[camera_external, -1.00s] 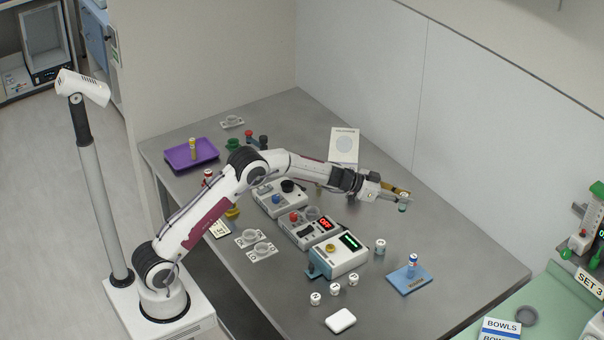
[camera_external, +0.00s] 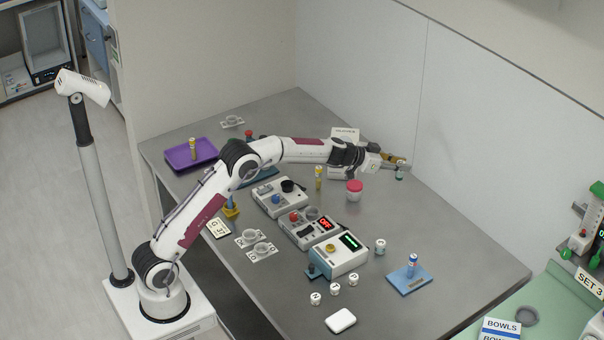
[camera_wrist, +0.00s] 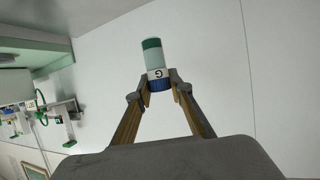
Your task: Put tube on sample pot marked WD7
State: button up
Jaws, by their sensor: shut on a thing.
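My gripper (camera_external: 390,161) is shut on a tube (camera_external: 400,173), held in the air over the far right part of the table. In the wrist view the tube (camera_wrist: 153,58) has a green end, a pale body, a white label with a dark letter that looks like G, and a blue end between the fingertips (camera_wrist: 157,83). A white pot with a red lid (camera_external: 355,191) stands on the table below and left of my gripper. A small white pot (camera_external: 381,247) stands nearer the front. I cannot read WD7 on either.
A yellow tube (camera_external: 318,178) stands by the grey control boxes (camera_external: 338,255). Several small white lettered pieces (camera_external: 335,289) lie in front. A purple tray (camera_external: 180,158) is at the back left.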

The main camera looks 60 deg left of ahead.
jog(key=a+n+y, duration=0.5)
jog(key=a+y, duration=0.1)
jog(key=a, duration=0.5)
jog(key=n+g+y, duration=0.2)
jog(key=n+y, duration=0.3)
send_over(355, 184)
jog(key=shift+s+f, duration=0.1)
jog(key=shift+f, duration=2.25)
jog(key=shift+f, duration=0.1)
notch_tip(355, 184, down, 6)
jog(key=shift+f, duration=0.1)
jog(key=shift+f, duration=1.85)
jog(key=shift+f, duration=0.1)
